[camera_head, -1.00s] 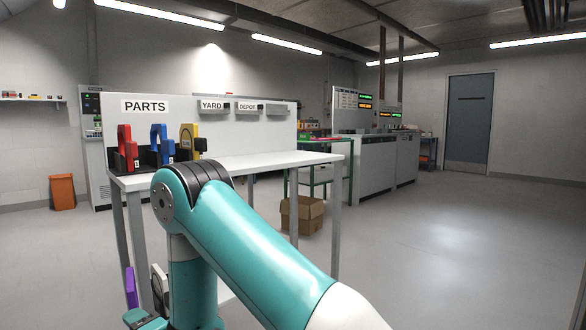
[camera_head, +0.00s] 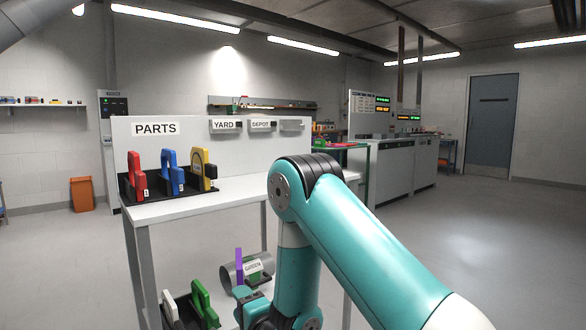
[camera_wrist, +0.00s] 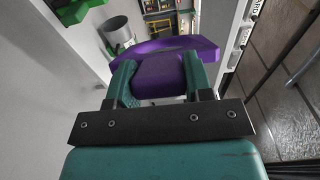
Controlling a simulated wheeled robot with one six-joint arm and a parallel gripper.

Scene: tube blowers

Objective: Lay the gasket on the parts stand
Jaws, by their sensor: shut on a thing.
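A purple piece, which I take for the gasket (camera_wrist: 190,46), is held between my gripper's green fingers (camera_wrist: 158,68) in the wrist view. It has a thick block between the fingers and a wider flat part beyond them. The table (camera_head: 205,205) has a back panel with a PARTS sign (camera_head: 156,129). On its top left, a black rack (camera_head: 150,193) holds red, blue and yellow pieces. My arm hides the right part of the table.
A grey cylinder (camera_head: 231,276) with a label lies low behind my gripper. A green piece (camera_head: 204,302) and a white piece (camera_head: 172,312) stand beside it at lower left. The tabletop right of the rack is clear. YARD (camera_head: 224,124) and DEPOT (camera_head: 261,125) signs are on the panel.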

